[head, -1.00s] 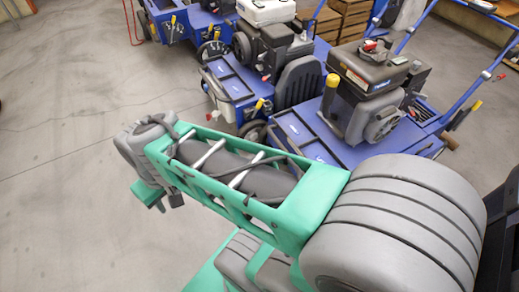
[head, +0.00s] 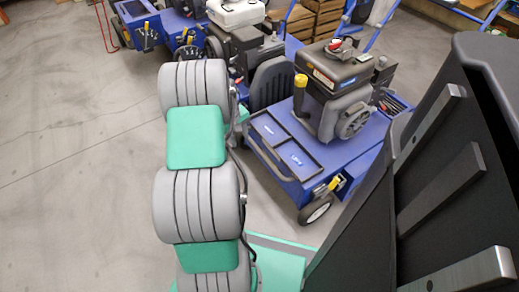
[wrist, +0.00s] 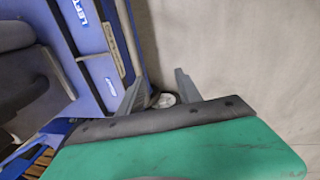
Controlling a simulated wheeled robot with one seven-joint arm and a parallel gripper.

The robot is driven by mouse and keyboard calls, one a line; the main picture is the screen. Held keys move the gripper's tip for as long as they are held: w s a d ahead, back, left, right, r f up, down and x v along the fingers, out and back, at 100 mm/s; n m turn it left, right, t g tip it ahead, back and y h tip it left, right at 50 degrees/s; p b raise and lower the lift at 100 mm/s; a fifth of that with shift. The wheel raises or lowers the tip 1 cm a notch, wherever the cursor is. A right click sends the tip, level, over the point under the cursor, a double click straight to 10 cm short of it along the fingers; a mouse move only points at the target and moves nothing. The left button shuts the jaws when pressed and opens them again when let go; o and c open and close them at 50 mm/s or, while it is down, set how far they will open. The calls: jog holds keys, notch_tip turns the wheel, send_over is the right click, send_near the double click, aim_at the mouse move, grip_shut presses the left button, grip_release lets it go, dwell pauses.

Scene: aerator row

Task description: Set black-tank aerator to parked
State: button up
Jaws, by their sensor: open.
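The aerator with a dark tank (head: 335,65) is nearest in the head view, on a blue deck (head: 345,150). A yellow-handled lever (head: 330,186) sits low on its front corner above a wheel (head: 315,210). I cannot tell the lever's setting. My gripper (wrist: 158,88) is open and empty in the wrist view. A blue machine body marked "LEFT" (wrist: 82,25) lies left of its fingers, and a small pale wheel (wrist: 164,100) shows beyond them. My gripper is hidden behind my arm in the head view.
A machine with a white tank (head: 236,12) stands behind, and another blue machine (head: 135,18) is farther left. Wooden crates (head: 315,18) are at the back. The concrete floor (head: 75,150) to the left is clear.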

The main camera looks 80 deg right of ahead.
send_near(261, 152)
jog(key=f, duration=0.1)
jog(key=shift+m, duration=0.3)
jog(key=f+b, duration=0.1)
jog(key=f, duration=0.1)
jog(key=f+b, duration=0.1)
jog(key=f, duration=0.2)
jog(key=d+f+b, duration=0.1)
jog(key=f, duration=0.1)
jog(key=shift+s+d+f, duration=0.15)
jog(key=shift+s+f, duration=0.2)
grip_shut()
dwell(0.4)
